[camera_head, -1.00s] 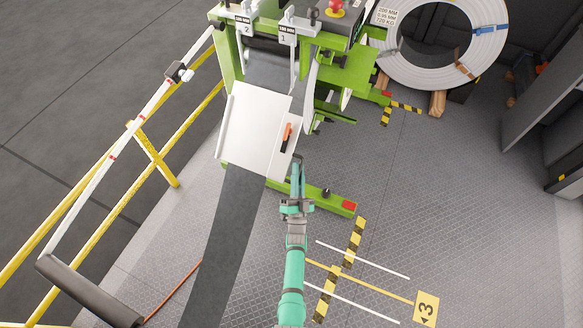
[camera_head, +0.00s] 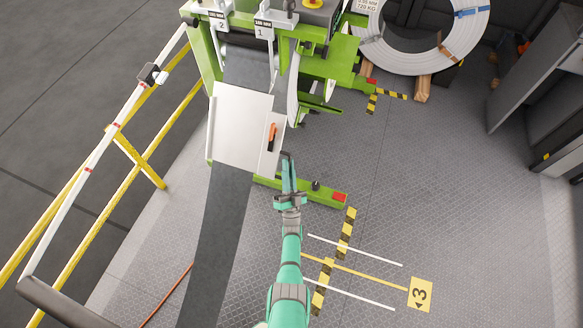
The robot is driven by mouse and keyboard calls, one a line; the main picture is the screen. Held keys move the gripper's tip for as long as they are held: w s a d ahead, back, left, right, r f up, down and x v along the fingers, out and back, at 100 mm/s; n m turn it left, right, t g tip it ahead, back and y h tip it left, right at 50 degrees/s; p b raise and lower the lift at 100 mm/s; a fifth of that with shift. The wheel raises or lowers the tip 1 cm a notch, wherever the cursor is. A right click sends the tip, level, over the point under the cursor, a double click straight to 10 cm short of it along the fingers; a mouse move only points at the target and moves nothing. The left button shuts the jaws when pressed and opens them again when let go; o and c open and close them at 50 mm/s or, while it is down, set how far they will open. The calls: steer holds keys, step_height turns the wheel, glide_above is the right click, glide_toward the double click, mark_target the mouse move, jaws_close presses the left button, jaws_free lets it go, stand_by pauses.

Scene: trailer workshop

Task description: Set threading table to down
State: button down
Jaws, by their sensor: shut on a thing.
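The threading table (camera_head: 236,130) is a white flat panel at upper centre, in front of the green machine. It sits over the dark strip and slopes toward me. An orange-and-black lever (camera_head: 271,136) is on its right side. My gripper (camera_head: 287,157) is at the table's lower right corner, just below the lever. It is shut, and its dark tips appear to hold the table's edge. The exact contact is too small to see. The table's underside is hidden.
The green machine (camera_head: 330,60) stands behind the table, with a green foot bar (camera_head: 310,190) beside my arm. A dark strip (camera_head: 220,230) runs toward me. Yellow railings (camera_head: 135,155) are on the left. A banded coil (camera_head: 375,40) stands at upper right.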

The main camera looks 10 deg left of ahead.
steer(key=shift+w+d+r, duration=0.15)
steer(key=shift+d+r, duration=0.1)
steer(key=c, duration=1.8)
jaws_free()
steer(key=shift+a, duration=0.1)
steer(key=shift+s+a+f, duration=0.15)
steer(key=shift+s+a, duration=0.05)
steer(key=shift+a, duration=0.1)
steer(key=shift+a+f, duration=0.1)
steer(key=shift+a, duration=0.05)
steer(key=shift+w, duration=0.1)
